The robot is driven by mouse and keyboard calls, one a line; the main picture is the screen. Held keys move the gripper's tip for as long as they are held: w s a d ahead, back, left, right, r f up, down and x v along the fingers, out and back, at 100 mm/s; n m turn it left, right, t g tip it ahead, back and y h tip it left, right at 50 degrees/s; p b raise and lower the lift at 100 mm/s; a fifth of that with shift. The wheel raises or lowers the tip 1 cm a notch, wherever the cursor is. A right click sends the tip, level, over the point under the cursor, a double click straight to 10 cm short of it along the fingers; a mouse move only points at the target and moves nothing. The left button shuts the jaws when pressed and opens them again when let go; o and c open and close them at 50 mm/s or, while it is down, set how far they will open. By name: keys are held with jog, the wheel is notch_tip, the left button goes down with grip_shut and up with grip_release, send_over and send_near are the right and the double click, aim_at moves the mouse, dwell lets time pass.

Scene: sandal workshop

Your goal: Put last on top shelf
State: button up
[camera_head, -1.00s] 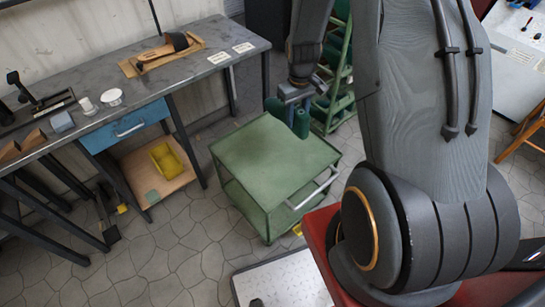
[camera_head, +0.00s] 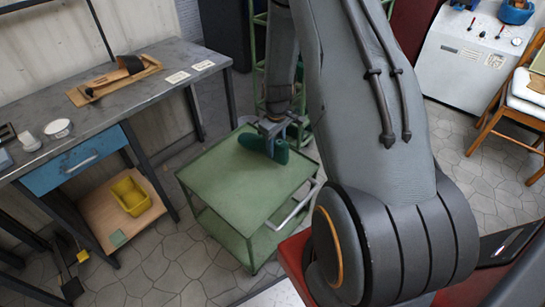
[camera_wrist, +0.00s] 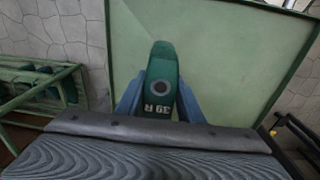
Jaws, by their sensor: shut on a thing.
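A dark green shoe last (camera_head: 258,146) is held in my gripper (camera_head: 277,128), over the top of the green trolley (camera_head: 225,182). In the wrist view the last (camera_wrist: 162,72) sits between the blue fingers, with "39 R" on its end. My gripper (camera_wrist: 158,106) is shut on it. I cannot tell whether the last touches the trolley top. A green shelf rack (camera_head: 260,72) stands behind the trolley, mostly hidden by my arm. In the wrist view the rack (camera_wrist: 35,72) is at the left, with dark green lasts in it.
A grey workbench (camera_head: 105,108) with a blue drawer (camera_head: 75,162) stands at the left. A yellow bin (camera_head: 131,195) is on its lower shelf. A white machine (camera_head: 462,62) and a wooden chair (camera_head: 510,98) are at the right. Stone floor lies between bench and trolley.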

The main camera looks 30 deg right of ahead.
jog(key=shift+f, duration=2.2)
jog(key=shift+f, duration=0.1)
jog(key=o, duration=1.1)
jog(key=shift+c, duration=0.2)
